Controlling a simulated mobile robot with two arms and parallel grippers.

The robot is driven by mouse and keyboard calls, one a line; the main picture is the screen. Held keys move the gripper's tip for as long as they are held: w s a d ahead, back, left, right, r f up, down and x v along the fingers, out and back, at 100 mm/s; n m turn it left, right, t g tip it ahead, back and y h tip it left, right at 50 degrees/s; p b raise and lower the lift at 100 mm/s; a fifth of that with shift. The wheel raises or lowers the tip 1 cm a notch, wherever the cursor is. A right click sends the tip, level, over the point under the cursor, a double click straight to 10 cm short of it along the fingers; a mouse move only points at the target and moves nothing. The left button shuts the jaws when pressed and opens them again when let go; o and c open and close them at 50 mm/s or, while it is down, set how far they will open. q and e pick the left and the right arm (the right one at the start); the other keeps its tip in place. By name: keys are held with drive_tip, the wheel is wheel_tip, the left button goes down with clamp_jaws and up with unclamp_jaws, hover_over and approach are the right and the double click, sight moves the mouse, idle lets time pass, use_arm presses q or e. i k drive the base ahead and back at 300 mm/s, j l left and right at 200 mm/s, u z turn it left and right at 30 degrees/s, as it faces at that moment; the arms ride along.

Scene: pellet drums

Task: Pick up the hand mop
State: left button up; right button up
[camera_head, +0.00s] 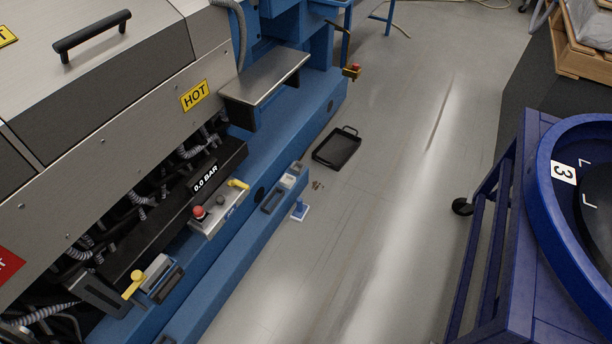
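What looks like the hand mop (300,211) is a small tool with a blue upright handle and a pale flat base. It appears to stand on the grey floor close beside the blue base of the machine, near the middle of the head view. It is small in the picture, so its details are hard to tell. Neither of my grippers is in view.
A black tray (337,149) with a handle lies on the floor beyond the mop, with small brown bits (317,185) between them. The blue machine base (285,125) fills the left. A blue wheeled cart (492,235) carrying a drum (545,175) stands right. Floor between is clear.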

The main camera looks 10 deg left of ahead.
sight(300, 210)
drive_tip(key=i+l+z, duration=0.1)
drive_tip(key=i+z, duration=0.15)
drive_tip(key=i, duration=0.35)
drive_tip(key=i+z, duration=0.3)
drive_tip(key=i, duration=0.25)
drive_tip(key=i+u, duration=0.35)
drive_tip(key=i+l+u, duration=0.2)
drive_tip(key=u, duration=0.15)
drive_tip(key=i, duration=0.05)
